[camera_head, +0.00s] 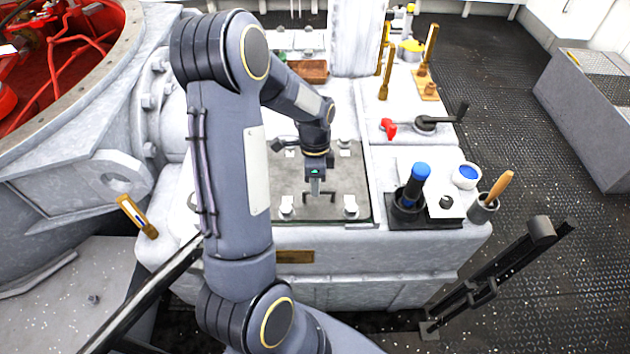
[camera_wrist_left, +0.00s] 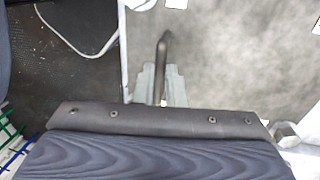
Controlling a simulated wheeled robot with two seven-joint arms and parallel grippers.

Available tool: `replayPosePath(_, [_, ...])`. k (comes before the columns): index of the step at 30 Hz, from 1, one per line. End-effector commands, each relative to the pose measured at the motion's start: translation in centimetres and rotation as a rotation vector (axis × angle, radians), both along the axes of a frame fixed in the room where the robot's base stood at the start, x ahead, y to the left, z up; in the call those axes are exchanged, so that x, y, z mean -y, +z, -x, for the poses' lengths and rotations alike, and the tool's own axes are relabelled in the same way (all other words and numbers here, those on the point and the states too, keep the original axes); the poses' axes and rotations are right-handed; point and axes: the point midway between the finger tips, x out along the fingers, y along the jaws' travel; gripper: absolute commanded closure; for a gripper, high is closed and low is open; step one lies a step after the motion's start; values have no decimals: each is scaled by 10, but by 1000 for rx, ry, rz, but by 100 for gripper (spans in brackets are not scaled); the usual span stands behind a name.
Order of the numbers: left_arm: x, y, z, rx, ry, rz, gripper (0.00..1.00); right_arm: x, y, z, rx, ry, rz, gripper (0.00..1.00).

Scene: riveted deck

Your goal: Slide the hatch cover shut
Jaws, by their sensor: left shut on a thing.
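The hatch cover (camera_head: 345,178) is a flat grey plate on top of the white block, in the middle of the head view. It also fills much of the upper right of the left wrist view (camera_wrist_left: 230,65). A dark bracket-shaped handle (camera_head: 330,196) stands on the cover. My left gripper (camera_head: 316,190) reaches down to it from above and is shut on the handle. In the left wrist view the handle's dark bar (camera_wrist_left: 163,55) runs between the grey fingertips (camera_wrist_left: 158,84), which hide part of it. My right gripper does not show.
White clamp-like blocks (camera_head: 351,207) sit around the cover. To the right stand a blue-topped tool in a black holder (camera_head: 408,205), a cup with a wooden handle (camera_head: 484,207) and a black crank lever (camera_head: 430,124). Brass pegs (camera_head: 387,75) stand behind. Dark deck (camera_head: 500,110) lies right.

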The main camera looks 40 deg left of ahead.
Motion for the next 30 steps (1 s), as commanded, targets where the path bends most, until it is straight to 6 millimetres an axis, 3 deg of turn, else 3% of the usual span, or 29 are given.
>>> replayPosePath(8, [4,-1,4,-15,-1,10,100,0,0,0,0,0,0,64])
replayPosePath(9, [4,-1,4,-16,-1,11,88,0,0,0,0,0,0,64])
replayPosePath(14, [4,-1,4,-13,-1,9,67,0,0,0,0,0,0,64])
replayPosePath(30, [-6,0,-8,-7,1,6,67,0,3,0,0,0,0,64])
